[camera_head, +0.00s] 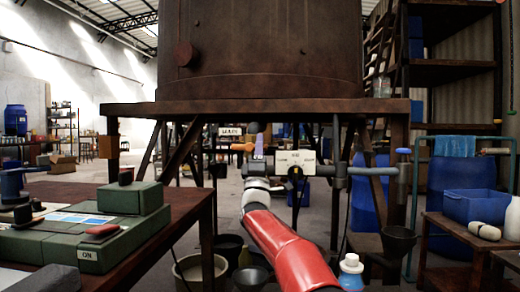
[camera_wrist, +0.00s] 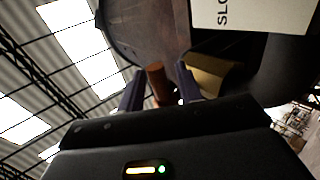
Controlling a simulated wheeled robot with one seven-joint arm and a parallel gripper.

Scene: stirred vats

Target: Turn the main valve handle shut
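An orange handle-like bar (camera_head: 240,147) shows under the vat, left of a white label plate (camera_head: 295,162) with a dark lever (camera_head: 296,174) in front of it. I cannot tell which is the main valve handle. My gripper (camera_head: 258,146) is at the pipework, just left of the plate and close to the orange bar. In the wrist view my gripper (camera_wrist: 160,88) has its two dark fingers apart. An orange-brown cylinder (camera_wrist: 156,82) shows between them, with a gap at the right finger; contact is not clear. A white plate reading "SLO" (camera_wrist: 235,15) is beyond, partly cut off.
The rusty vat (camera_head: 265,50) stands above on a brown frame (camera_head: 250,108). A table (camera_head: 170,200) with green boxes (camera_head: 130,198) is at left. Buckets (camera_head: 200,270) stand on the floor below. A blue crate (camera_head: 480,206) and blue barrels (camera_head: 455,180) are at right.

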